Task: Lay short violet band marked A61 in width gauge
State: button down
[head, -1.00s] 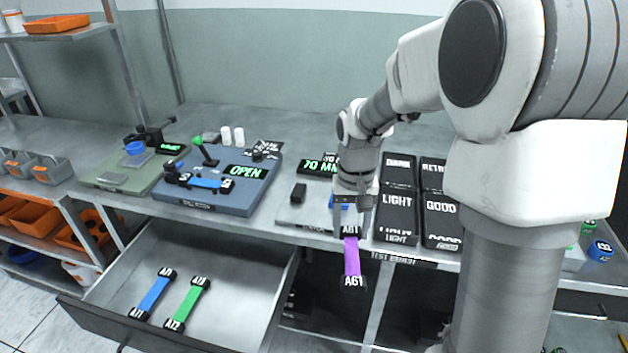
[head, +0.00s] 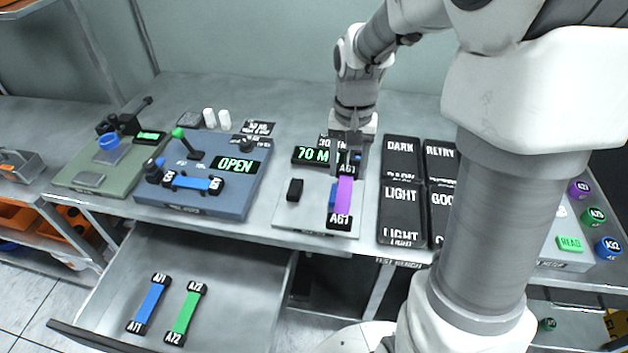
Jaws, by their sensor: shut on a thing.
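The short violet band (head: 343,196) has black end tabs marked A61. My gripper (head: 349,162) is shut on its far end tab. The band is over the light grey plate of the width gauge (head: 285,217), with its near tab (head: 340,222) by the plate's front edge. I cannot tell whether the band touches the plate. A blue part (head: 332,197) of the gauge shows just left of the band, and a black block (head: 295,190) stands on the plate's left side. A display reading 70 M (head: 311,155) is behind the plate.
Black trays marked DARK (head: 401,147) and LIGHT (head: 402,193) stand close to the right. The open drawer (head: 220,310) below holds a blue band (head: 151,303) and a green band (head: 187,312).

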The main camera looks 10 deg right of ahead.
send_over(320, 179)
notch_tip(320, 179, down, 7)
jog(key=shift+a+f, duration=0.1)
jog(key=shift+f+b, duration=0.3)
jog(key=shift+f, duration=1.55)
jog(key=shift+f, duration=0.2)
jog(key=shift+c, duration=1.1)
grip_release()
jog(key=shift+r, duration=0.1)
jog(key=shift+r, duration=0.1)
